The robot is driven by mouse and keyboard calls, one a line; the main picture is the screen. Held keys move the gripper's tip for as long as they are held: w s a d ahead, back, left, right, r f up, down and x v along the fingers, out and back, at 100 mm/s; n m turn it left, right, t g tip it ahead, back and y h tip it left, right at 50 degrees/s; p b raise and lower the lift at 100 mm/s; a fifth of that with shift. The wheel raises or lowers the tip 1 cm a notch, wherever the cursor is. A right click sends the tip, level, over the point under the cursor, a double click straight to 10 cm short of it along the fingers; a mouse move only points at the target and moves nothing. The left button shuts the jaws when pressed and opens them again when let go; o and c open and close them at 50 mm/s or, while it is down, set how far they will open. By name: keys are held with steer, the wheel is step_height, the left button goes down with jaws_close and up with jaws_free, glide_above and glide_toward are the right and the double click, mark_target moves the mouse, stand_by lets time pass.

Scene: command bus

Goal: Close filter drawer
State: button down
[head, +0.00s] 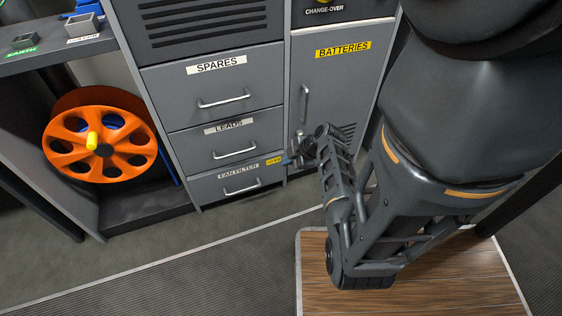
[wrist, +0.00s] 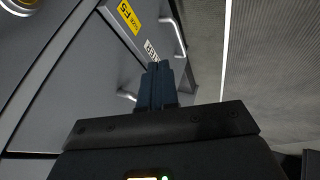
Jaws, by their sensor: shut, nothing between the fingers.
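The fan filter drawer (head: 215,188) is the lowest grey drawer of the cabinet in the head view, with a silver handle and a yellow tag at its right. Its front looks about flush there; I cannot tell if a small gap remains. My gripper (head: 290,161) is at the drawer's right end, beside the yellow tag. In the wrist view, the shut, empty fingers (wrist: 155,68) point at the drawer front (wrist: 150,22), close to its label. They partly cover the label, and I cannot tell whether they touch the front.
Above are the leads drawer (head: 190,143) and spares drawer (head: 180,87). The batteries door (head: 335,85) is to the right, behind my arm. An orange cable reel (head: 62,140) stands at left. A wooden surface (head: 430,280) lies in front; the floor (head: 120,245) before the drawers is clear.

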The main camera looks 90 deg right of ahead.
steer(key=shift+s+d+b, duration=0.75)
steer(key=shift+s+b, duration=0.65)
steer(key=shift+b, duration=0.4)
steer(key=b, duration=0.6)
glide_toward(270, 161)
steer(key=shift+x, duration=2.3)
steer(key=shift+s, duration=0.1)
